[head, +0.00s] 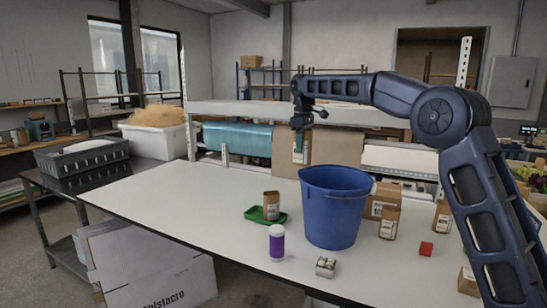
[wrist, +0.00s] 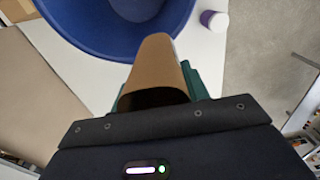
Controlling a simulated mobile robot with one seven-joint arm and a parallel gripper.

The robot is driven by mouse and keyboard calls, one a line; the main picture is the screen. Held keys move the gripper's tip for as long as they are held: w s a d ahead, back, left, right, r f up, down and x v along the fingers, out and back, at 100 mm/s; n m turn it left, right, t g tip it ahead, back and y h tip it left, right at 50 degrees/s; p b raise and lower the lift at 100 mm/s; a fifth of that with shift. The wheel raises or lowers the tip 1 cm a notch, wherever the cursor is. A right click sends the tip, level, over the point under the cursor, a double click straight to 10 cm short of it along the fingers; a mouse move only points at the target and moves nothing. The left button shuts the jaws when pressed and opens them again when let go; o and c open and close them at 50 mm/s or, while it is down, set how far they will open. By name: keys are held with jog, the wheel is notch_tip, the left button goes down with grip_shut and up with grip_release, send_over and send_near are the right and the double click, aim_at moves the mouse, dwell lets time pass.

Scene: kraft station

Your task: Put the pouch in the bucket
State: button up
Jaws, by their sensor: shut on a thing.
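A brown kraft pouch with a pale label (head: 300,152) hangs in my gripper (head: 300,128), which is shut on it. In the wrist view the pouch (wrist: 156,68) sticks out between the teal fingers of my gripper (wrist: 157,88). The blue bucket (head: 333,212) stands upright on the white table. In the head view the pouch is above and a little left of the bucket's rim. In the wrist view the bucket (wrist: 75,22) lies beyond the pouch, at the top. The bucket's floor is mostly hidden.
On the table (head: 180,215) a green tray (head: 255,215) holds a brown item (head: 271,203). The table's left part is clear.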

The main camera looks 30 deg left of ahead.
jog(key=w+d+r, duration=0.2)
jog(key=w+d, duration=0.1)
jog(key=d, duration=0.3)
jog(key=w+d+r, duration=0.2)
jog(key=d+r, duration=0.1)
jog(key=d, duration=0.3)
notch_tip(320, 180, down, 17)
dwell(0.7)
jog(key=shift+f, duration=0.1)
jog(key=o, duration=1)
jog(key=shift+o, duration=0.2)
